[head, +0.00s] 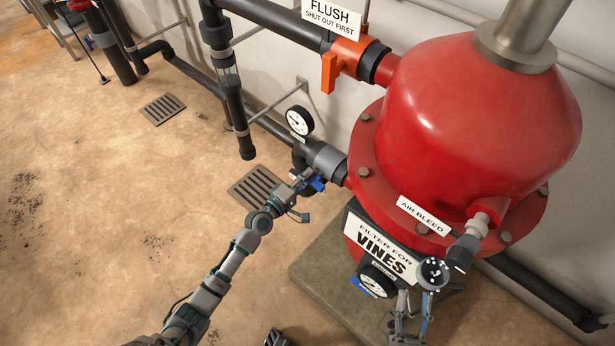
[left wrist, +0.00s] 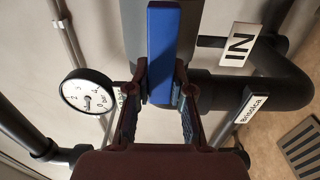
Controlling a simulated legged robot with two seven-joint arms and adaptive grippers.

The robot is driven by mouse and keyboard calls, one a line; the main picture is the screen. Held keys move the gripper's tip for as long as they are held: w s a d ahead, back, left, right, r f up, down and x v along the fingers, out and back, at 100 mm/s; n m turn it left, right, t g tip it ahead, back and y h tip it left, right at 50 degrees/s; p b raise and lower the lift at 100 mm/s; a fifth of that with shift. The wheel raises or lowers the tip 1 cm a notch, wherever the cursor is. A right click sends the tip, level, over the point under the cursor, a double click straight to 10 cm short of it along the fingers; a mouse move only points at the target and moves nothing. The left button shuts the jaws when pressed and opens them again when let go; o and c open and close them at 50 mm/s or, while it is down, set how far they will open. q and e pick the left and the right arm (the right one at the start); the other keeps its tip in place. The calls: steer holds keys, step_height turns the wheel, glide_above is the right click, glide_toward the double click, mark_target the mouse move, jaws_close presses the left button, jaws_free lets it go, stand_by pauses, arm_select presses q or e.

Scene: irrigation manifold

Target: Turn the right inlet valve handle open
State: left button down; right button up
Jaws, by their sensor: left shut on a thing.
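The inlet valve's blue handle (head: 317,184) sits on the grey-black pipe beside the red filter tank. In the left wrist view the blue handle (left wrist: 163,50) is a long flat bar, its lower end between my fingers. My left gripper (head: 306,187) is shut on this handle; its fingers also show in the left wrist view (left wrist: 160,98). The grey valve body (head: 325,158) is partly hidden behind the handle and gripper. My right gripper (head: 414,297) is at the lower right, in front of the tank's sign, its two fingers apart and seemingly empty.
The red filter tank (head: 465,120) stands on a concrete plinth (head: 320,280). A pressure gauge (head: 299,121) rises close behind the valve. An orange flush valve (head: 345,60) is above. The floor at left is open around a drain grate (head: 255,187).

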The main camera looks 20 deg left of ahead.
arm_select(q)
steer(key=shift+a+f, duration=0.1)
steer(key=shift+a, duration=0.05)
steer(key=c, duration=1.1)
jaws_free()
steer(key=shift+c, duration=0.2)
steer(key=shift+o, duration=0.6)
steer(key=shift+w+f, duration=0.1)
steer(key=shift+a, duration=0.1)
steer(key=shift+s, duration=0.3)
steer(key=v, duration=1.1)
steer(key=shift+s+a, duration=0.2)
